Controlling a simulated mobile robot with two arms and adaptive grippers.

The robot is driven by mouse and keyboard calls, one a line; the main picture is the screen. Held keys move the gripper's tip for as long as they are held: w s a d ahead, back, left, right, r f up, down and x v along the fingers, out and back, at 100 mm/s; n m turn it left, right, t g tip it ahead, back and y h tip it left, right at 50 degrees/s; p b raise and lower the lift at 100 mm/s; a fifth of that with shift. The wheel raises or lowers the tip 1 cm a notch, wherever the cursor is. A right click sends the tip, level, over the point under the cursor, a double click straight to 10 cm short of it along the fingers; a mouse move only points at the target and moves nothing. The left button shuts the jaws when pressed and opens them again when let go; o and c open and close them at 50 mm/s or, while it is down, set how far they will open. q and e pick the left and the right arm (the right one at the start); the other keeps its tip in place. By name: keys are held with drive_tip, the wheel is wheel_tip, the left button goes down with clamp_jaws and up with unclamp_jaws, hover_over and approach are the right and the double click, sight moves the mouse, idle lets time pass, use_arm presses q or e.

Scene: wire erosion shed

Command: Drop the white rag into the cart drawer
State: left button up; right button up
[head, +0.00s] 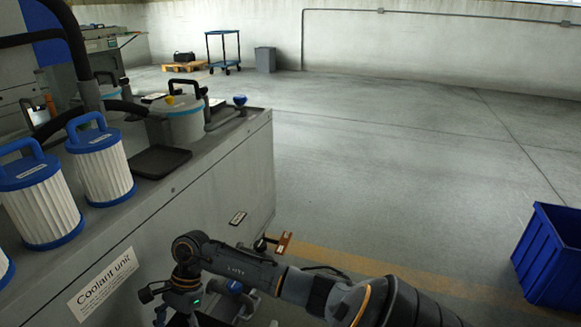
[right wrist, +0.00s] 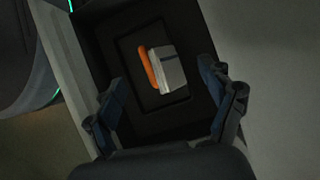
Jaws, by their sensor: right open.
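My right gripper (right wrist: 170,108) is open in the right wrist view, its two dark blue fingers apart with nothing between their tips. Beyond them is a dark, open, drawer-like box (right wrist: 105,30) with a raised grey side. On its floor lies a small pale grey-white item (right wrist: 174,74) with a dark stripe and an orange strip (right wrist: 150,66) along its left side. I cannot tell whether the pale item is the white rag. In the head view, my right arm reaches left along the bottom, and its gripper end is partly cut off. My left gripper is not in view.
A grey coolant unit (head: 222,190) stands at left, bearing white filters with blue handles (head: 103,165), a lidded bucket (head: 183,120) and a black tray (head: 160,161). A blue bin (head: 550,262) stands at right. Wide grey floor (head: 400,160) is clear between them.

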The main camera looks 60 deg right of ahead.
drive_tip(key=v, duration=0.9)
drive_tip(key=shift+r, duration=0.2)
